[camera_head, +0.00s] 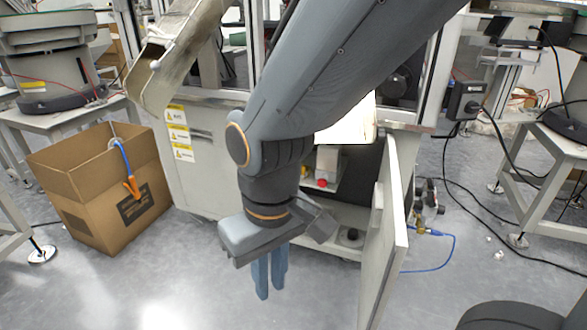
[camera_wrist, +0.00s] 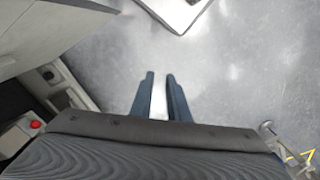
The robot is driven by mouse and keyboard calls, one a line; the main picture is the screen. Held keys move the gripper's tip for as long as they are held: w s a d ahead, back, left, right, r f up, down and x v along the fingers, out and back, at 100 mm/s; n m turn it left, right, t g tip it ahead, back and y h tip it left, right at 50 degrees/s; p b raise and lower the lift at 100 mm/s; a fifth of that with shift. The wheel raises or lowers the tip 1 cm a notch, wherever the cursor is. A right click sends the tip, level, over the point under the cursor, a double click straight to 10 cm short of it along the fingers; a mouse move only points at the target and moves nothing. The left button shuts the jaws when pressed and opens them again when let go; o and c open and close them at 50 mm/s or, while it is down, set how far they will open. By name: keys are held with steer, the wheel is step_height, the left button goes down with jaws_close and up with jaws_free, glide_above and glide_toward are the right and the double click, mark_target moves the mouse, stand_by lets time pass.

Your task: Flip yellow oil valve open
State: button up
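A small yellow part (camera_head: 421,227), likely the oil valve, sits low by the metal fittings at the right of the open cabinet door, near a blue hose. In the wrist view a yellow piece (camera_wrist: 298,158) shows at the lower right edge, partly cut off. Its handle position is too small to tell. My gripper (camera_head: 269,292) points down in front of the cabinet, well to the left of the valve, with the open door between them in the picture. In the wrist view its fingers (camera_wrist: 160,76) are a little apart with nothing between them.
The cabinet door (camera_head: 392,235) stands open toward me. A red button (camera_head: 322,183) shows inside the cabinet. A cardboard box (camera_head: 105,190) stands at the left. A blue hose (camera_head: 452,250) and black cables lie on the floor at the right. The floor under my gripper is clear.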

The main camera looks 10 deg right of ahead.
jaws_close()
